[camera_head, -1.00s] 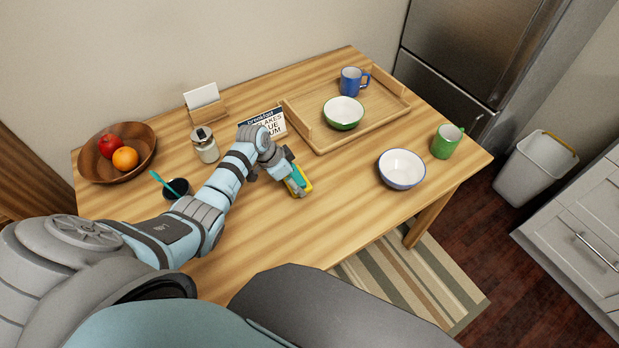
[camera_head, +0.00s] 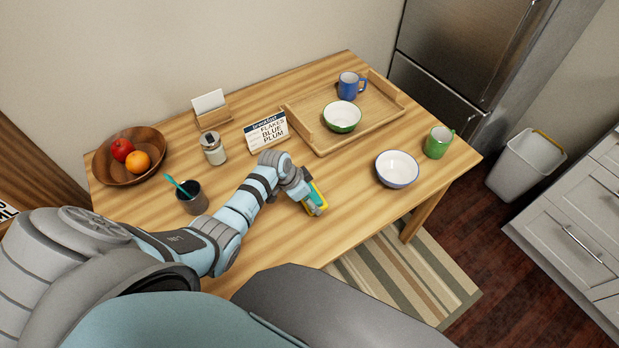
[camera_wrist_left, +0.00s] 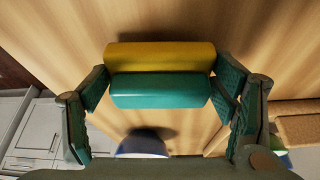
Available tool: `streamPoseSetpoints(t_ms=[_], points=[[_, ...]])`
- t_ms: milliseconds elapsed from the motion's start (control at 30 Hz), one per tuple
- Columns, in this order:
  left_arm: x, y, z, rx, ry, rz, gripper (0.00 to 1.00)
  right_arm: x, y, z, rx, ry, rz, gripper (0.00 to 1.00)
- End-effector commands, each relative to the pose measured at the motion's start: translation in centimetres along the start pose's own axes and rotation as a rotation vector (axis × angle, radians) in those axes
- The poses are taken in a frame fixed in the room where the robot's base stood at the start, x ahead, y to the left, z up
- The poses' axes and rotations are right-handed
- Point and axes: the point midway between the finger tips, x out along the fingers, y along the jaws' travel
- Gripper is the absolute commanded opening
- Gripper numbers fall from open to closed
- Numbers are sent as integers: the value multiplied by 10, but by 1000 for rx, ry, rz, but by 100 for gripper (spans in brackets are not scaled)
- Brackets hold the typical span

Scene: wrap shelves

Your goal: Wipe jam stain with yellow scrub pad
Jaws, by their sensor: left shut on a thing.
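The scrub pad (camera_head: 316,200) has a yellow layer and a teal layer. My left gripper (camera_head: 308,196) is shut on it at the front-middle of the wooden table (camera_head: 345,225). In the left wrist view the pad (camera_wrist_left: 160,56) lies between the two fingers, yellow layer farther from the hand and teal layer nearer. It is over the wood; I cannot tell whether it touches. No jam stain shows in either view; the pad and arm hide part of the table. My right gripper is not in view.
A white bowl (camera_head: 397,169) and green mug (camera_head: 438,142) are right. A jar (camera_head: 213,150), dark cup (camera_head: 194,203) and fruit bowl (camera_head: 108,168) are left.

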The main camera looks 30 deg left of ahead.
Motion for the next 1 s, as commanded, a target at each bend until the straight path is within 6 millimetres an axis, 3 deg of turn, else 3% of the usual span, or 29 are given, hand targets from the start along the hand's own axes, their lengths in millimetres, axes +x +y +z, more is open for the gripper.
streamPoseSetpoints(t_ms=[33, 433, 700, 1000], points=[[-16, 0, -7, 5, 2, -4, 43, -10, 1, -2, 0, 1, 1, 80], [-47, -2, -19, 1, 4, -6, 43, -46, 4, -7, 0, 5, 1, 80], [-62, 0, -31, 9, 6, -4, 43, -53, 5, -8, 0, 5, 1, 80], [-64, 1, -32, 12, 5, -3, 43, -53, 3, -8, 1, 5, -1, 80]])
